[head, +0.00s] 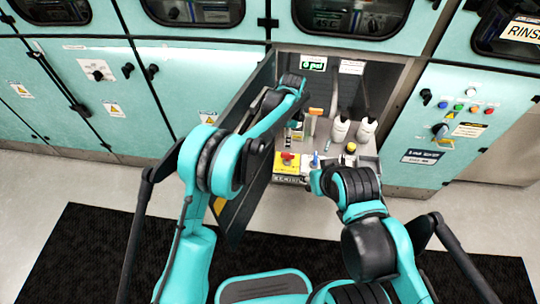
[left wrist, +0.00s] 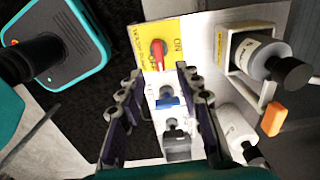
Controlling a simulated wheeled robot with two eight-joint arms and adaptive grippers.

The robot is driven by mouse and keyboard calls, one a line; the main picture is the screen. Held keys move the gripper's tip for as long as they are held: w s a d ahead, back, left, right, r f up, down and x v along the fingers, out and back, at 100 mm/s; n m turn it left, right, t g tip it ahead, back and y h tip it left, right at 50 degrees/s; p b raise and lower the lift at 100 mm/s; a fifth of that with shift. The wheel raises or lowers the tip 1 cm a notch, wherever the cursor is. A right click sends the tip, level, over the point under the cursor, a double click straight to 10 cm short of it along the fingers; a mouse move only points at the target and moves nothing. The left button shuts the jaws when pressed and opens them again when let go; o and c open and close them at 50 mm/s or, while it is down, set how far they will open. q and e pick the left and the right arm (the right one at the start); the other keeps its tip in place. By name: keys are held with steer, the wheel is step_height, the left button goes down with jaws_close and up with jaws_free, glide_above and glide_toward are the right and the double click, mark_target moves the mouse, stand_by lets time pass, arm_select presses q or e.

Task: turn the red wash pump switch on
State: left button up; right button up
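The red wash pump switch (head: 287,157) sits on a yellow plate (head: 290,168) at the front of the panel inside the open cabinet. In the left wrist view the red switch (left wrist: 157,52) shows its handle lying lengthwise in the picture; its on/off position is not clear. My left gripper (left wrist: 160,76) is open and empty, its two fingers spread, with the red switch just beyond the fingertips and apart from them. In the head view its fingers are hard to make out beside the dark door.
A blue switch (left wrist: 168,101) lies between my left fingers in the wrist view. The open cabinet door (head: 246,190) is close to my left arm. Colored buttons (head: 458,107) are on the right panel.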

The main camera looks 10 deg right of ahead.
mark_target(288, 154)
arm_select(q)
steer(key=shift+s+d+f, duration=0.15)
steer(key=shift+d+f, duration=0.05)
steer(key=shift+f, duration=0.55)
step_height(288, 154, down, 8)
steer(key=b, duration=0.2)
steer(key=shift+r+b, duration=0.15)
steer(key=shift+b, duration=0.2)
steer(key=shift+r, duration=0.1)
jaws_close()
